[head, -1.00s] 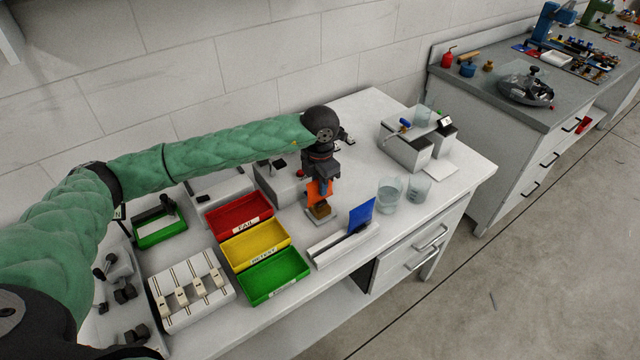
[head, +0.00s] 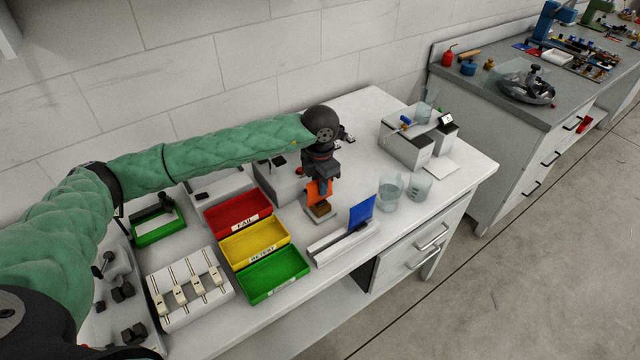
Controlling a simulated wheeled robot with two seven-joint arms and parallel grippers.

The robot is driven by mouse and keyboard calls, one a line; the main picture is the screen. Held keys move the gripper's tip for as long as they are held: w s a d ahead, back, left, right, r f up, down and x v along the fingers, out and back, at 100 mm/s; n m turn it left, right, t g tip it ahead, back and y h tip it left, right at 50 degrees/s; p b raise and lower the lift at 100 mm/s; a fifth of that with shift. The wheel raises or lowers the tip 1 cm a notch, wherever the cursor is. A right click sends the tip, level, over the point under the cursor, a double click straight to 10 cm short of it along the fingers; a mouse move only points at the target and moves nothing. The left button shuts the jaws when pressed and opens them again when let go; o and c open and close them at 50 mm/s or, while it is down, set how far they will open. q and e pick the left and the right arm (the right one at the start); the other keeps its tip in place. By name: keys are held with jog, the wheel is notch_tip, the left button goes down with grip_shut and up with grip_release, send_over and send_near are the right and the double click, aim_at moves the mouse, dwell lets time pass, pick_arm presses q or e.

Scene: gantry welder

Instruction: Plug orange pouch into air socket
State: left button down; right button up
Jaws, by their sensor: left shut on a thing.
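My left gripper (head: 319,178) points down over the middle of the white bench and is shut on the orange pouch (head: 318,191). The pouch hangs upright below the fingers, partly covered by them. Its lower end is at a small brown block on a pale base (head: 320,209); I cannot tell whether it is seated in it or just above it. I cannot clearly tell which part is the air socket. A blue pouch (head: 361,212) stands upright at a white slotted rack (head: 344,243) in front. My right gripper is not in view.
Red, yellow and green bins (head: 237,213) (head: 254,241) (head: 273,273) stand left of the gripper. Two clear beakers (head: 390,187) (head: 419,185) stand to the right. A white device (head: 407,149) is at the back right. A grey box (head: 280,185) sits close behind the gripper.

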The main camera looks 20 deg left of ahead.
pick_arm(q)
jog(key=shift+b, duration=0.45)
dwell(0.3)
jog(key=c, duration=1.3)
grip_release()
jog(key=shift+r+b, duration=0.35)
jog(key=shift+r, duration=0.15)
notch_tip(320, 180, up, 6)
jog(key=shift+f+b, duration=0.1)
jog(key=shift+b, duration=1)
jog(key=shift+r, duration=0.5)
